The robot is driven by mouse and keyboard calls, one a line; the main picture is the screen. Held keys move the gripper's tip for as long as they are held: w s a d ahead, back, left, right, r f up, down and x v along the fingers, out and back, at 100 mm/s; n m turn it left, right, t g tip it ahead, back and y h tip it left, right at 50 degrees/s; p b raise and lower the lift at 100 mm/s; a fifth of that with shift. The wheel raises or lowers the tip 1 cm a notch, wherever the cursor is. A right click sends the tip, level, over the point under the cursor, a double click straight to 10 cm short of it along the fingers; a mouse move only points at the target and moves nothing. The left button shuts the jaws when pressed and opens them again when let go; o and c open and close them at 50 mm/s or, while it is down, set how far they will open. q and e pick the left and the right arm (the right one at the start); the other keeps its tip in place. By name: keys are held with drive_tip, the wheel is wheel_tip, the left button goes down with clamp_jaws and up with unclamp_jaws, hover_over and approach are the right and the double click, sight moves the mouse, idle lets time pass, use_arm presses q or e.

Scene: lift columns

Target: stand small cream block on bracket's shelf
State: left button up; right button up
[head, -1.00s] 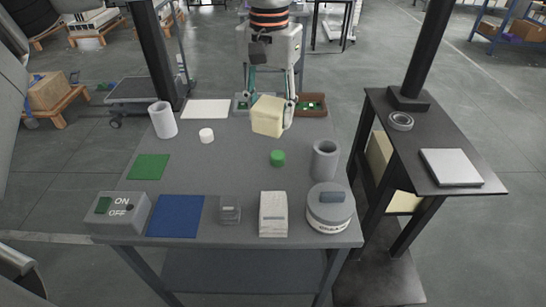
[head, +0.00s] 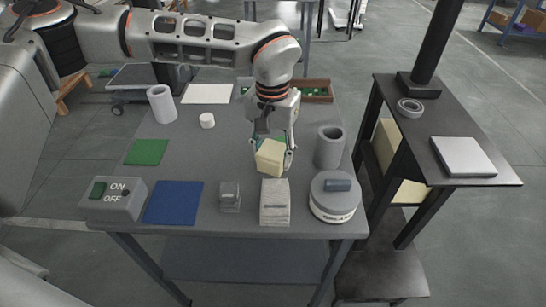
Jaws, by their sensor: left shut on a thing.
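The small cream block (head: 269,158) is held in my left gripper (head: 272,150), whose fingers are shut on its sides. It hangs over the middle right of the grey table, slightly tilted; I cannot tell its exact height. Just in front of it, near the table's front edge, is a pale grey stepped piece (head: 275,203) that looks like the bracket, though its shelf is hard to make out. Nothing stands on it. My right gripper is not in view.
A grey cylinder (head: 330,147) stands close right of the block. A round lidded tin (head: 334,197) and a small dark grey piece (head: 230,196) flank the pale piece. A blue mat (head: 173,203) and an ON/OFF box (head: 117,200) lie further left.

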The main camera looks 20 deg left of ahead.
use_arm(q)
drive_tip(key=shift+f, duration=0.7)
drive_tip(key=shift+r, duration=0.1)
drive_tip(key=o, duration=1.2)
drive_tip(key=shift+f, duration=0.2)
drive_tip(key=shift+o, duration=0.7)
drive_tip(key=shift+r, duration=0.1)
